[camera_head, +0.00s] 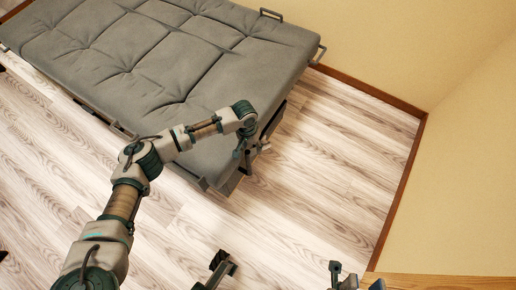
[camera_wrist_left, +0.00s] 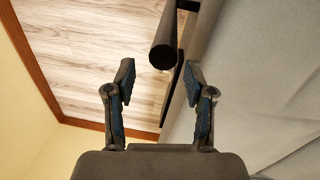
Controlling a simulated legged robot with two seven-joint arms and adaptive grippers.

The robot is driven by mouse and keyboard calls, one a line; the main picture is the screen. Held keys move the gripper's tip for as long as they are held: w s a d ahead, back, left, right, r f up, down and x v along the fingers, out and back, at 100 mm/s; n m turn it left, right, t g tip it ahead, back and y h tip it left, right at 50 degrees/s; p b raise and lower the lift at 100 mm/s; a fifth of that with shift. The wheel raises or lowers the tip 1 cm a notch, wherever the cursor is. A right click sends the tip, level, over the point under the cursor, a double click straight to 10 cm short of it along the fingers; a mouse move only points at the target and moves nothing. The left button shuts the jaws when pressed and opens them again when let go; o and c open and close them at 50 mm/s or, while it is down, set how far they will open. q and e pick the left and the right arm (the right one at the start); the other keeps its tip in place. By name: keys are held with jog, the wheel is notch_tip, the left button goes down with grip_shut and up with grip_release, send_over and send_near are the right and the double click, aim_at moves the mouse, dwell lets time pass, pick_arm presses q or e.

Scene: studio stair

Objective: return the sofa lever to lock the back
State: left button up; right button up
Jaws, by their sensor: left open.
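The grey sofa (camera_head: 150,60) has its back lying flat, forming one wide cushioned surface. The lever (camera_wrist_left: 163,55) shows in the left wrist view as a dark round bar with its end towards the camera, beside the sofa's grey side (camera_wrist_left: 260,80). My left gripper (camera_wrist_left: 158,78) is open, with one finger on each side of the lever's end in the picture. I see no clear contact. In the head view my left gripper (camera_head: 248,155) is low at the sofa's right end, where the lever is hard to make out. Dark and teal parts, perhaps my right gripper, show at the bottom edge.
Pale wood floor (camera_head: 310,160) is clear to the right of the sofa and in front of it. A yellow wall (camera_head: 380,50) with a brown skirting board (camera_head: 370,91) runs behind and along the right. Metal loops (camera_head: 271,13) stick out at the sofa's far edge.

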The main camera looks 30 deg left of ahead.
aim_at(252, 150)
pick_arm(q)
notch_tip(252, 150, down, 5)
jog(key=shift+f+b, duration=0.1)
jog(key=shift+b, duration=0.75)
jog(key=shift+r, duration=0.2)
jog(key=shift+d, duration=0.1)
jog(key=shift+c, duration=0.3)
grip_shut()
